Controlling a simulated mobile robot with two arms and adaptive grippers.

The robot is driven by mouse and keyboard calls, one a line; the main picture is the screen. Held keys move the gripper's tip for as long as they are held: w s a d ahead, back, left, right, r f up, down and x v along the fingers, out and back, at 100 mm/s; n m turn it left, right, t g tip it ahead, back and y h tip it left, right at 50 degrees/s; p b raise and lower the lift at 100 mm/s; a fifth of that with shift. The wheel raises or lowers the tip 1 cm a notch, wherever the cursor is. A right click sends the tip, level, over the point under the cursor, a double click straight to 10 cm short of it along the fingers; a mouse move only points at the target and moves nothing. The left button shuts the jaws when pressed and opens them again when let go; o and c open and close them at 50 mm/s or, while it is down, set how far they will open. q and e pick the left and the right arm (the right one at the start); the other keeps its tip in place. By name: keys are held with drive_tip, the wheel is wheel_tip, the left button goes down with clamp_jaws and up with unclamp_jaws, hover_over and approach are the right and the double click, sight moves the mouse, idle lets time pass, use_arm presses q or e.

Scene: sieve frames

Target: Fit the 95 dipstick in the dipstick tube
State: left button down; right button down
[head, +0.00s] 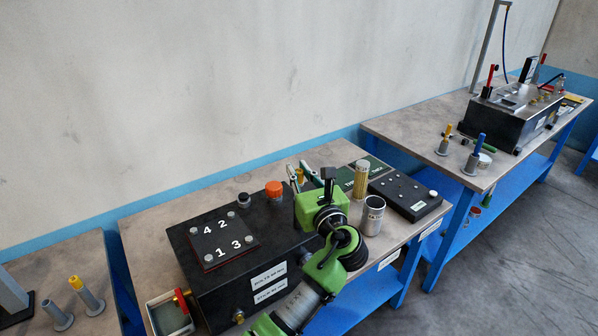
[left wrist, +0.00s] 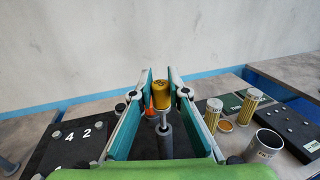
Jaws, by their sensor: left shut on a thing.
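My left gripper (head: 310,172) is above the right end of a black box (head: 225,265) on the middle table. In the left wrist view my left gripper (left wrist: 161,90) is shut on a yellow-capped dipstick (left wrist: 160,95), with the cap between the teal fingers. A marking on the cap is too small to read. A thin stem and a grey cylinder (left wrist: 165,140) show below the cap. I cannot tell whether that cylinder is the dipstick tube or whether the stem is in it. In the head view the yellow cap (head: 299,176) shows partly behind the fingers. My right gripper is out of view.
The box carries an orange cap (head: 273,189) and a numbered plate (head: 222,240). A filter (head: 361,182), a metal can (head: 372,215) and a black plate (head: 405,194) stand at right. A small tray (head: 160,318) is at front left. Other tables flank this one.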

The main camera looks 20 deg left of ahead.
sight(300, 185)
use_arm(q)
drive_tip(key=shift+f, duration=0.25)
drive_tip(key=shift+f+b, duration=0.35)
drive_tip(key=shift+f, duration=0.8)
drive_tip(key=shift+f, duration=0.25)
drive_tip(key=shift+f+b, duration=0.3)
drive_tip(key=shift+f, duration=0.35)
drive_tip(key=c, duration=1.9)
unclamp_jaws()
drive_tip(key=shift+s, duration=0.1)
drive_tip(key=v, duration=0.7)
drive_tip(key=shift+s+d, duration=0.1)
drive_tip(key=shift+d, duration=0.05)
